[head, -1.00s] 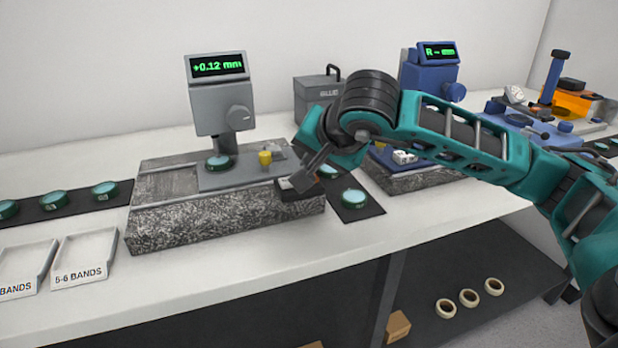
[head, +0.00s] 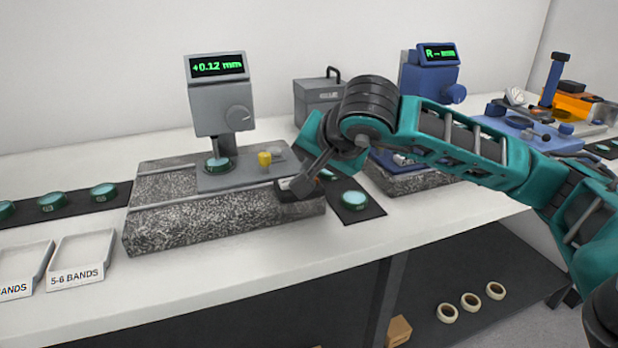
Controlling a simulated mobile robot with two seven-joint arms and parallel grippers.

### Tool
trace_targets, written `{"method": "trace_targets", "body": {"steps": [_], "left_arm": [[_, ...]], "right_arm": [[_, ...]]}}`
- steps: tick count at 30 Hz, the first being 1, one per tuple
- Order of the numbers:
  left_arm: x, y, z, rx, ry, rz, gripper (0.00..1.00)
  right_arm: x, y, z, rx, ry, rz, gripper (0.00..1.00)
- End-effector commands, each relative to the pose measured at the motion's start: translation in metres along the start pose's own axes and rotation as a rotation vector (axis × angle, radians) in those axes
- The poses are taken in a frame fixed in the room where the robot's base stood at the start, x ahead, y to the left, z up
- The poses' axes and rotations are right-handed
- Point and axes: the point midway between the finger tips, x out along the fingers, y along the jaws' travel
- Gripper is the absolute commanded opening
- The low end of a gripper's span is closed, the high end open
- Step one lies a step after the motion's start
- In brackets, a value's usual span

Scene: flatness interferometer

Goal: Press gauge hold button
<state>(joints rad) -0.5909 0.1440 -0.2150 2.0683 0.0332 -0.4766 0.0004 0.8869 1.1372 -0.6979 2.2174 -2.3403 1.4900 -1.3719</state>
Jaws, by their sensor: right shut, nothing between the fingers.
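The grey gauge (head: 222,108) stands on a speckled granite block, and its display (head: 217,66) reads "+0.12 mm" in green. A round green-rimmed glass disc (head: 218,164) lies under its head. A yellow knob-like piece (head: 264,159) stands on the plate to the right of the disc. A small dark box with a pale top (head: 286,196) sits at the block's front right corner. My right gripper (head: 300,187) is shut and empty, its tips at the box's top. I cannot tell whether they touch it, and they partly cover it; no hold button is clearly visible. My left gripper is out of view.
A blue gauge (head: 430,80) stands on another granite block to the right, partly behind my right arm. Dark mats with glass discs (head: 352,198) lie on both sides of the grey gauge's block. White trays (head: 82,258) are at the left front. A grey case (head: 318,92) stands behind.

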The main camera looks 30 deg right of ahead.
Motion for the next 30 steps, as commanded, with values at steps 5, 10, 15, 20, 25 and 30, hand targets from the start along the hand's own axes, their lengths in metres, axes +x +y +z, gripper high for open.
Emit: {"method": "trace_targets", "body": {"steps": [5, 10, 15, 20, 25, 30], "left_arm": [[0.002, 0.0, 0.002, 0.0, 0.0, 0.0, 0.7], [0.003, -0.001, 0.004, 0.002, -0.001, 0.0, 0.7], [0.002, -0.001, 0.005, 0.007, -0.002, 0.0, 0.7], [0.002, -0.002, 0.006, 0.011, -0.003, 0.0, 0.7], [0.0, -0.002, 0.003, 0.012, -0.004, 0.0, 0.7], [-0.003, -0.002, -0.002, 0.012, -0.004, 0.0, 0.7]], "right_arm": [[0.002, 0.002, 0.001, 0.0, 0.0, 0.001, 0.0], [0.003, 0.003, 0.002, 0.0, -0.001, 0.001, 0.0], [0.003, 0.003, 0.003, 0.0, -0.001, 0.001, 0.0], [0.003, 0.003, 0.003, 0.0, -0.001, 0.002, 0.0], [0.0, 0.0, 0.0, 0.0, -0.001, 0.001, 0.0], [-0.007, -0.005, -0.005, 0.0, 0.0, 0.0, 0.0]]}}
